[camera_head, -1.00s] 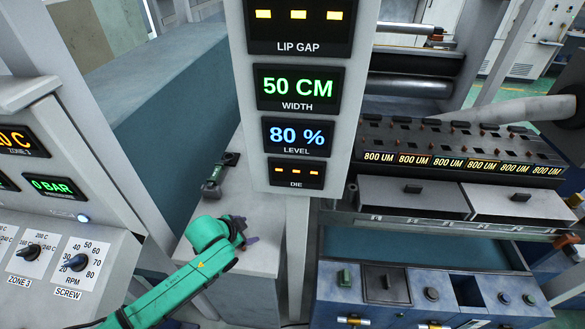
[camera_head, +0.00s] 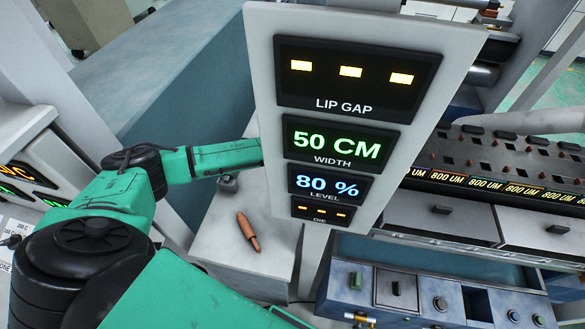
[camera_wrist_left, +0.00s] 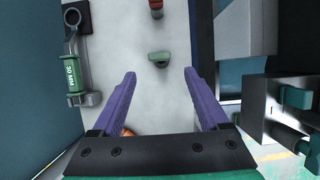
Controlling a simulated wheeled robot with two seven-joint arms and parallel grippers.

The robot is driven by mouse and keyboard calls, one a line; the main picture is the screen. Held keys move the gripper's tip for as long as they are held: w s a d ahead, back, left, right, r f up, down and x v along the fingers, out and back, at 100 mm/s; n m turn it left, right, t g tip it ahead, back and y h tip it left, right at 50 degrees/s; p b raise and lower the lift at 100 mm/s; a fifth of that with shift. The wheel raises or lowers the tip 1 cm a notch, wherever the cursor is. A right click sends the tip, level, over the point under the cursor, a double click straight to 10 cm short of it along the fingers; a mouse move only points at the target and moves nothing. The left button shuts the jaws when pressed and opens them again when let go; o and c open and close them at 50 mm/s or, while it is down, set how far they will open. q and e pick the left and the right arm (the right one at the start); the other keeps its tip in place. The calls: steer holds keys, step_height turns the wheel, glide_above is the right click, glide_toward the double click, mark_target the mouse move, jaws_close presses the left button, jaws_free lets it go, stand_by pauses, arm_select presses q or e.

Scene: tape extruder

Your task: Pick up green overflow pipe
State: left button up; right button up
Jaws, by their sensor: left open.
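A short green piece (camera_wrist_left: 160,58), which looks like the green overflow pipe, lies on the pale table in the left wrist view. My left gripper (camera_wrist_left: 160,73) is open, with its purple fingers spread to either side of and just short of it. Nothing is seen between the fingers. A red piece (camera_wrist_left: 156,8) is farther ahead. An orange piece (camera_wrist_left: 127,131) shows partly at the gripper's base. In the head view, my left gripper is hidden behind the display panel (camera_head: 361,70), and so is the green piece.
An orange-brown pipe (camera_head: 248,231) lies on the pale table (camera_head: 225,250) in the head view. A holder with a green part labelled 30 MM (camera_wrist_left: 74,72) is at the table's left side in the wrist view. A blue cabinet (camera_head: 400,275) stands at the right.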

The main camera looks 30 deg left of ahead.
arm_select(q)
steer(key=b+x, duration=0.2)
steer(key=x, duration=0.4)
steer(key=shift+w+f, duration=0.2)
steer(key=shift+w, duration=0.1)
steer(key=b+x, duration=0.4)
steer(key=b, duration=0.3)
steer(key=shift+f, duration=0.2)
steer(key=shift+w, duration=0.2)
steer(key=shift+w+a+r, duration=0.1)
steer(key=shift+r, duration=0.05)
jaws_close()
